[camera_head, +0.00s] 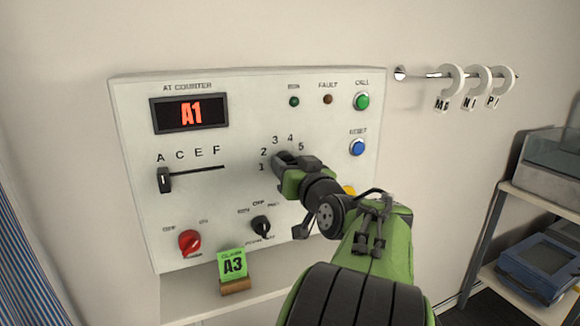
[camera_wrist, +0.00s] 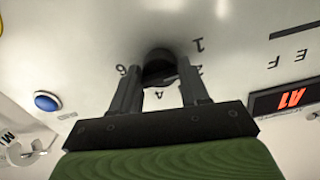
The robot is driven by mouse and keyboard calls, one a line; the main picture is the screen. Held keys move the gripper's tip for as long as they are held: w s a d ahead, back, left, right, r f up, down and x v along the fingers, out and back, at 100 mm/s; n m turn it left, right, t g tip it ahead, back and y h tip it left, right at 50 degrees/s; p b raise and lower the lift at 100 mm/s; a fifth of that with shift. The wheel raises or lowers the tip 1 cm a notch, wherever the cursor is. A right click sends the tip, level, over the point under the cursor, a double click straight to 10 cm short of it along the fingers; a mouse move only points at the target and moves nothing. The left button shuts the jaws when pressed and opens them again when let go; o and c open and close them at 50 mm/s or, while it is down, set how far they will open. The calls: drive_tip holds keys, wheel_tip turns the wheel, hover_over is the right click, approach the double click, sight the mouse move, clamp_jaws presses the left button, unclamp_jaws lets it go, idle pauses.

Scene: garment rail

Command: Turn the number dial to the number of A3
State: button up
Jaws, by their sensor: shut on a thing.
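The number dial (camera_wrist: 160,58) is a black knob on the white panel, with the numbers 1 to 5 showing around it in the head view. My gripper (camera_head: 289,160) is at the dial, and in the wrist view its two dark fingers (camera_wrist: 160,82) stand on either side of the knob, shut on it. The gripper hides much of the dial, and I cannot tell where its pointer stands. The display (camera_head: 190,114) reads A1 in red. A green card (camera_head: 233,263) reading A3 stands on the ledge below the panel. The letter slider (camera_head: 164,180) is at A.
A red knob (camera_head: 189,241) and a black selector (camera_head: 261,227) sit low on the panel. Green (camera_head: 362,101) and blue (camera_head: 357,147) buttons are at its right; a yellow one (camera_head: 349,191) is partly hidden by my arm. A rail (camera_head: 427,75) with white rings is beyond.

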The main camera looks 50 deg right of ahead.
drive_tip(key=shift+m+p, duration=1.55)
drive_tip(key=shift+m, duration=5.45)
drive_tip(key=o, duration=1)
drive_tip(key=shift+s, duration=0.15)
drive_tip(key=b+v, duration=0.1)
drive_tip(key=v, duration=1.4)
drive_tip(key=shift+s+a+f, duration=0.1)
drive_tip(key=shift+s+a, duration=0.1)
